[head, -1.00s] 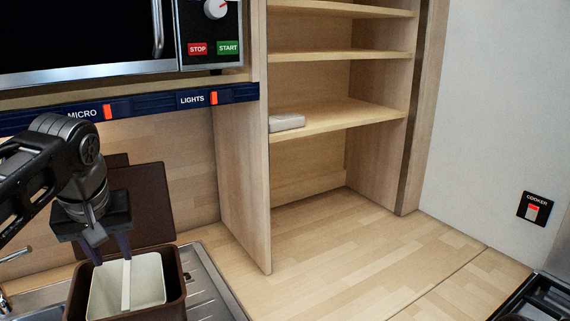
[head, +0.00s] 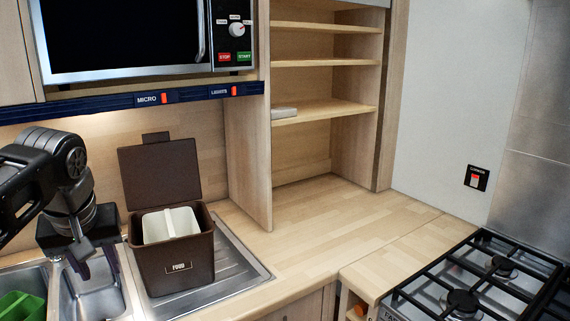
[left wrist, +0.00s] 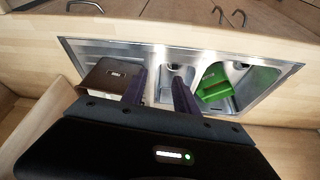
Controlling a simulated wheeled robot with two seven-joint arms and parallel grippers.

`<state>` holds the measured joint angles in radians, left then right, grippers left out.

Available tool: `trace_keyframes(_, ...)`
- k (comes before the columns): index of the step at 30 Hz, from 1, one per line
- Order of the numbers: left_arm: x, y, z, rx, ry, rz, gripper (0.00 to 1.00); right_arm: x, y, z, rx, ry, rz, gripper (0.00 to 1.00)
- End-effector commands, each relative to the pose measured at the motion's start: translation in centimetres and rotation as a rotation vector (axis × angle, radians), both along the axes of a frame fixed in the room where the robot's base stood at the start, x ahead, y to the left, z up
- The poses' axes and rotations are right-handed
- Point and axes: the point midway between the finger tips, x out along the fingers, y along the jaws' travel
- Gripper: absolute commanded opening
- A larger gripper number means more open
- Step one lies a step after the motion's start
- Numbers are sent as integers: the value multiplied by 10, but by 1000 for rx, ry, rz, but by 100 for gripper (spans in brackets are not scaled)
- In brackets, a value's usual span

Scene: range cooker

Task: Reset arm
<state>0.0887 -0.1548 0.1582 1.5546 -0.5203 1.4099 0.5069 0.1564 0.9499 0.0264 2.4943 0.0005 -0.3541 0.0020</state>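My left gripper (head: 95,266) hangs from the left arm over the sink, just left of the brown food bin, with its two fingers apart and nothing between them. In the left wrist view its fingers (left wrist: 160,90) are also spread and empty. The brown bin (head: 175,262) stands on the drainer with its lid (head: 160,175) tilted up and open. A white divider or container (head: 170,224) sits inside it. The bin also shows at the left in the left wrist view (left wrist: 108,78). My right gripper is in neither view.
The steel sink (head: 95,292) holds a green item (head: 22,305) in its left basin. A microwave (head: 130,40) hangs above a blue switch panel (head: 125,103). Shelves (head: 325,112) hold a small pale box. A gas hob (head: 480,285) is at right. The worktop (head: 320,225) between is clear.

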Motion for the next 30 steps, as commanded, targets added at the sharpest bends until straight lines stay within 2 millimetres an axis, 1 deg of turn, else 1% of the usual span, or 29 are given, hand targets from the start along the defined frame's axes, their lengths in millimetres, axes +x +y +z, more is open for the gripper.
trace_keyframes(1, 0, 0, 0, 0, 0, 0, 36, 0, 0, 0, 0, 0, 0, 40)
trace_keyframes(10, 30, -21, -48, -27, 27, -86, 36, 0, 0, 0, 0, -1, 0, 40)
trace_keyframes(14, 45, -36, -79, -48, 42, -137, 36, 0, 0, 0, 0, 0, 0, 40)
trace_keyframes(17, 58, -51, -111, -72, 56, -184, 36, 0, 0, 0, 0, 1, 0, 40)
trace_keyframes(20, 68, -70, -148, -103, 71, -235, 36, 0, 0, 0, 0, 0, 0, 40)
trace_keyframes(23, 76, -95, -199, -149, 91, -297, 36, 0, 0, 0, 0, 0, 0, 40)
trace_keyframes(24, 77, -108, -225, -172, 102, -324, 36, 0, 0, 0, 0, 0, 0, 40)
trace_keyframes(26, 75, -130, -268, -215, 118, -364, 36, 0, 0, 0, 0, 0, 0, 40)
trace_keyframes(27, 70, -146, -298, -247, 129, -387, 36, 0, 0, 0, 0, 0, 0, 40)
trace_keyframes(29, 58, -169, -342, -293, 143, -416, 36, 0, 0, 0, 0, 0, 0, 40)
trace_keyframes(30, 48, -185, -370, -324, 152, -431, 36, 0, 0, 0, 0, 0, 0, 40)
